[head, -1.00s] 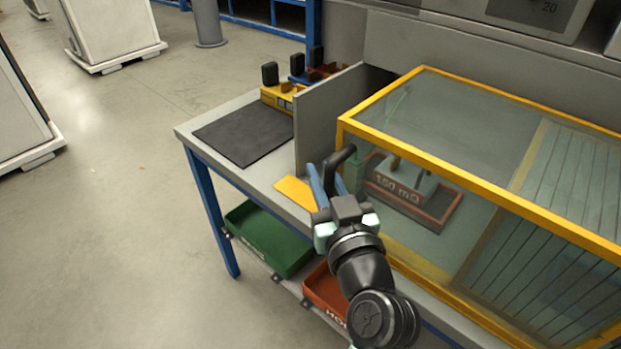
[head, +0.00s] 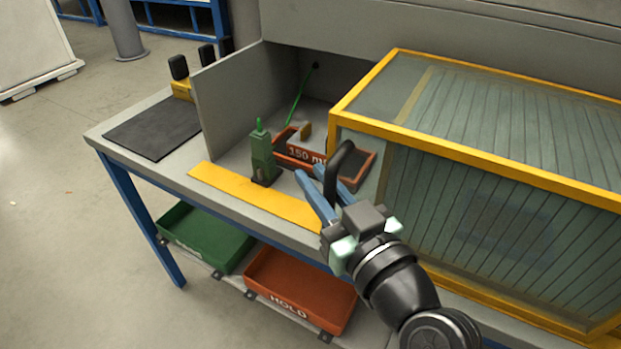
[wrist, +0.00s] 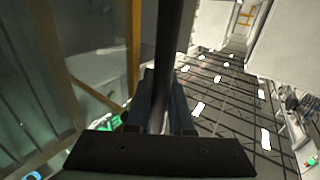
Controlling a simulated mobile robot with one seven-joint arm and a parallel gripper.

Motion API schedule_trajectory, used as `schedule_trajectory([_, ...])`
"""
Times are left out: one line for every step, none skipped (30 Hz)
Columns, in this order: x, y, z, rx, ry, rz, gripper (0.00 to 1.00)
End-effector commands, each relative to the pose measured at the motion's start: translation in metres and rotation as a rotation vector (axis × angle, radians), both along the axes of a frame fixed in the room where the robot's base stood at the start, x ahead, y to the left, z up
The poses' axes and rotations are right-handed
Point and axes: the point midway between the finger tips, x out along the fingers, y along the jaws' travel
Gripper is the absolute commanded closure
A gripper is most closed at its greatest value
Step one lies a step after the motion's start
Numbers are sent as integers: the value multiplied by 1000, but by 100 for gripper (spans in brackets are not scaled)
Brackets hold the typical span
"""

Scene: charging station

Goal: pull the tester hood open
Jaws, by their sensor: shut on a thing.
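The tester hood (head: 352,115) is a clear box with a yellow frame on the bench. It covers the right part of the bay, and the bay's left part is uncovered. Its black bar handle (head: 334,172) stands at the hood's left front edge. My gripper (head: 330,192) has its blue fingers shut on this handle. In the wrist view the dark handle bar (wrist: 168,60) runs up between the fingers (wrist: 160,112). The lower part of the handle is hidden by the fingers.
In the uncovered bay stand a green device (head: 262,158) and a red tray (head: 295,153) marked 150. A grey panel (head: 228,105) bounds the bay at left. A yellow strip (head: 250,196) lies along the front. A green bin (head: 205,238) and a red HOLD bin (head: 300,290) sit below.

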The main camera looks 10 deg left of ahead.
Motion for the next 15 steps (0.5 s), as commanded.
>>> schedule_trajectory([0, 0, -1, -2, 2, 1, 100])
schedule_trajectory([0, 0, -1, -2, 2, 1, 100])
schedule_trajectory([0, 0, -1, -2, 2, 1, 100])
schedule_trajectory([0, 0, -1, -2, 2, 1, 100])
schedule_trajectory([0, 0, -1, -2, 2, 1, 100])
schedule_trajectory([0, 0, -1, -2, 2, 1, 73])
schedule_trajectory([0, 0, -1, -2, 2, 1, 68])
schedule_trajectory([0, 0, -1, -2, 2, 0, 68])
schedule_trajectory([0, 0, -1, -1, 2, 0, 68])
schedule_trajectory([0, 0, -1, -1, 2, 0, 68])
schedule_trajectory([0, 0, 0, -1, 2, 0, 68])
schedule_trajectory([0, 0, 0, -1, 2, 0, 68])
schedule_trajectory([0, 0, 0, -1, 1, 0, 68])
schedule_trajectory([0, 0, 0, -1, 1, 0, 68])
schedule_trajectory([0, 0, 0, -1, 1, 0, 68])
